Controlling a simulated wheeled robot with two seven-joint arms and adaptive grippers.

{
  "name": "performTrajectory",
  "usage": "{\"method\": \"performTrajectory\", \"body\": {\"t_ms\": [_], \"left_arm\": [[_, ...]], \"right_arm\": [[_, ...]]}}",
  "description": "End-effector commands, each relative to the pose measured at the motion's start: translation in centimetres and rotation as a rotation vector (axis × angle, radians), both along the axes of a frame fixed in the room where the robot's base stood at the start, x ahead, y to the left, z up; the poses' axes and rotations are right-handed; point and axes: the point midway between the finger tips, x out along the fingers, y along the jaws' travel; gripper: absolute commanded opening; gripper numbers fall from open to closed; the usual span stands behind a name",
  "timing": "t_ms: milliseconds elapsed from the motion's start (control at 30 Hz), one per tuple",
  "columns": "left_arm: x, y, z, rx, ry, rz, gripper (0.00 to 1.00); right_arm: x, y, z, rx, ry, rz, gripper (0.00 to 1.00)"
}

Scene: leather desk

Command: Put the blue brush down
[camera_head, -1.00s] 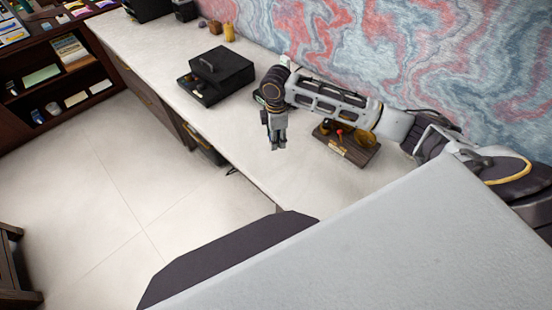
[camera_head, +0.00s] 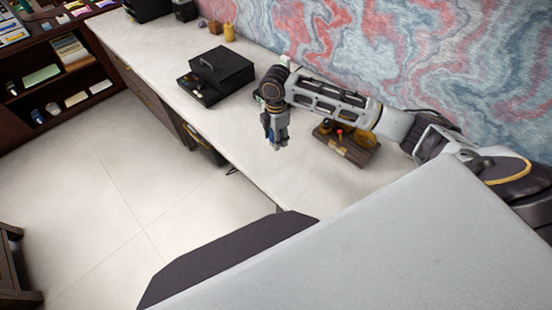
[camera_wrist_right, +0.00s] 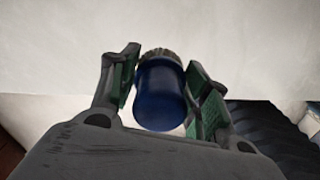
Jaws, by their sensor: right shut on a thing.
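The blue brush (camera_wrist_right: 160,95) is between the green-padded fingers of my right gripper (camera_wrist_right: 162,62) in the right wrist view. Its rounded blue body faces the camera, and a pale bristly rim shows at its far end. In the head view my right gripper (camera_head: 277,147) points down over the front part of the pale desk (camera_head: 275,185). Only a small bit of blue shows among its fingers there. I cannot tell how high the brush is above the desk. My left gripper is not in view.
A black box (camera_head: 225,70) stands on the desk to the left of the gripper. A wooden holder (camera_head: 350,153) with small items lies to the right, partly under my arm. A yellow candle (camera_head: 229,33) stands farther back. The desk's front edge is close.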

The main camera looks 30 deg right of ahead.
Motion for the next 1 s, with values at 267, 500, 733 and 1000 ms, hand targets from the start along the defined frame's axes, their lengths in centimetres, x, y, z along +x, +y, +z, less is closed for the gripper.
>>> {"method": "performTrajectory", "body": {"t_ms": [267,500,733,1000], "left_arm": [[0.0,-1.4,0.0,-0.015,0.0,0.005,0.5],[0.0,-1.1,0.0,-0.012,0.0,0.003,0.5],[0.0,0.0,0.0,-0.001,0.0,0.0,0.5],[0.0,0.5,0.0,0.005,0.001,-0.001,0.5]], "right_arm": [[0.0,0.0,-1.2,-0.001,0.001,-0.001,0.28],[-0.1,0.0,-4.4,-0.001,0.003,-0.002,0.28],[0.0,0.0,-6.2,0.0,0.0,-0.001,0.28],[0.0,0.0,-6.2,0.0,-0.001,-0.001,0.28]]}}
